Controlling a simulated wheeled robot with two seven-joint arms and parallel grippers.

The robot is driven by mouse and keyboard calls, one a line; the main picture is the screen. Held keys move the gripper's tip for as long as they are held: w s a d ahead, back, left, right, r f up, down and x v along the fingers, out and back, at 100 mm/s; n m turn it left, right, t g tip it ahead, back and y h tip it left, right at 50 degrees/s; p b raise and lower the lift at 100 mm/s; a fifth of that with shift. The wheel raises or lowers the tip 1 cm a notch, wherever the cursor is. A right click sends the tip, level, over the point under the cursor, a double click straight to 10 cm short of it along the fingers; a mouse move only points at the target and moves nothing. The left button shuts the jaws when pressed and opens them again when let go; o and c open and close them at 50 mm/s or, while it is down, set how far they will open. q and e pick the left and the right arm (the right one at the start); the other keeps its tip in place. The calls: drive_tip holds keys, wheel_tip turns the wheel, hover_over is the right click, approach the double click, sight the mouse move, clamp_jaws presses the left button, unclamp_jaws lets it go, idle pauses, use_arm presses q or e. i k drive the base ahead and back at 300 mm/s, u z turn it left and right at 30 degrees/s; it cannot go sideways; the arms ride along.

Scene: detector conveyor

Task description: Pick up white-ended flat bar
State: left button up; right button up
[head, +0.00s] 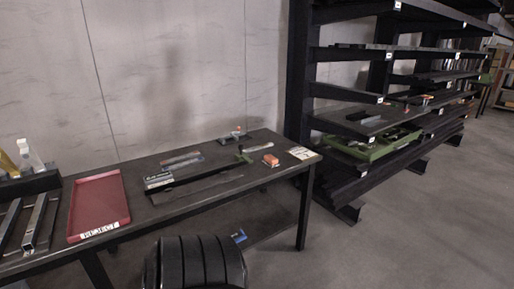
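Several flat bars lie on the middle of the dark workbench (130,165). One flat piece (158,181) at the left of this group looks whitish and may be the white-ended bar; it is too small to be sure. Beside it lies a long dark bar (195,184), with a thin grey bar (215,185) in front. A reddish bar (180,158) and a grey-blue bar (187,164) lie behind. Neither of my grippers is in view.
A red tray (82,212) lies on the bench's left part, near metal tubes (34,222) and a bottle (28,156). An orange block (270,160) sits at the right end. A black rack (299,75) holds a green tray (372,153). The floor at right is clear.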

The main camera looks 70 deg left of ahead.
sight(268, 145)
drive_tip(key=u, duration=0.6)
drive_tip(key=i, duration=0.85)
drive_tip(key=u, duration=0.95)
